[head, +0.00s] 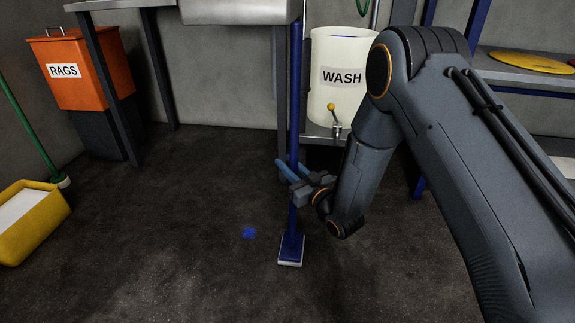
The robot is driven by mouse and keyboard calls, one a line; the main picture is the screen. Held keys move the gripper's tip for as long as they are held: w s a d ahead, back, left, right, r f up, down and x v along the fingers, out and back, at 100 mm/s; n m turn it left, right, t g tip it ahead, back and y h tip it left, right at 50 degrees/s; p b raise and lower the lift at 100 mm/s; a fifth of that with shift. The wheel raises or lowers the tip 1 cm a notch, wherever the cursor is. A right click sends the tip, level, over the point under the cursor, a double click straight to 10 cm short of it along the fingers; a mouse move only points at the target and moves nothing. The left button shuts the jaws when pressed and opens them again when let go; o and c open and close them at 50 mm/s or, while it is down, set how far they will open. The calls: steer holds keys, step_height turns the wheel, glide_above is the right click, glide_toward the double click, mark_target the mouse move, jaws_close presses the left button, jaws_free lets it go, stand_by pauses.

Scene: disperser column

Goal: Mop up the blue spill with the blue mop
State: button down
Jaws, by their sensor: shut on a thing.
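The blue mop (294,130) stands near upright in the middle of the head view, with its flat blue head and pale pad (290,251) low at the floor. I cannot tell whether the pad touches the floor. My gripper (292,178) is shut on the mop's handle, partway up from the head. The blue spill (249,233) is a small patch on the dark floor, a little left of the mop head and apart from it.
A yellow bucket (38,225) and a green-handled tool (28,130) stand at the left. An orange RAGS bin (90,72) stands behind a metal table leg (107,95). A white WASH tank (340,85) is behind my arm. The floor around the spill is clear.

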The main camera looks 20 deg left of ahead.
steer(key=shift+f, duration=0.45)
stand_by(0.6)
steer(key=shift+a, duration=0.25)
